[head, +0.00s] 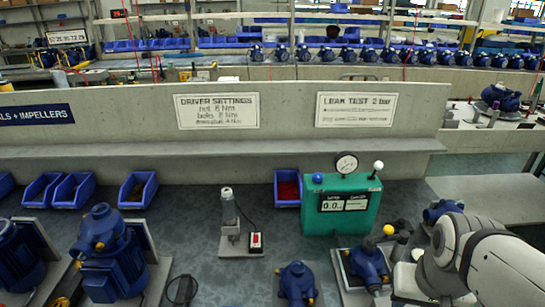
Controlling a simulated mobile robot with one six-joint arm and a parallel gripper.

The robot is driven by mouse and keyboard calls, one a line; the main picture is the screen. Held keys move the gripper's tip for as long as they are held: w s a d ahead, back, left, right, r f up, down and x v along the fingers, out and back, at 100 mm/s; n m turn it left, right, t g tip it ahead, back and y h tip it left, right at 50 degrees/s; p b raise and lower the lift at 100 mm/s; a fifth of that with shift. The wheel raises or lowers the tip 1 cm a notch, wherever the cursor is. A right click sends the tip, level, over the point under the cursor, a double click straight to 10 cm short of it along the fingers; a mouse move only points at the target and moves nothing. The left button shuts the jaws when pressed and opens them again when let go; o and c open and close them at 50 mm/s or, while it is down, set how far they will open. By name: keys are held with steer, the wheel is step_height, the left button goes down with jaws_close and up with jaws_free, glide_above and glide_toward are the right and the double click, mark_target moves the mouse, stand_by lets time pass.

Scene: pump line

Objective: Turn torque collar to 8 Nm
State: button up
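An upright grey cylindrical tool (229,212) stands on a pale base plate on the bench, left of the middle. It looks like the torque driver, but its collar and any scale on it are too small to read. A small box with a red display or switch (255,240) sits beside its foot, with a dark cable nearby. My pale arm reaches in from the lower right, well apart from the tool. Dark parts near its end may be my gripper (402,234); its fingers cannot be made out clearly.
A sign (217,111) lists driver settings, with bolts at 8 Nm. A green leak-test box (341,207) with a gauge stands right of a blue bin (288,187). Blue pumps (297,281) line the front. Bench around the upright tool is mostly clear.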

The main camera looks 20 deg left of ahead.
mark_target(228, 193)
steer(key=shift+o, duration=0.4)
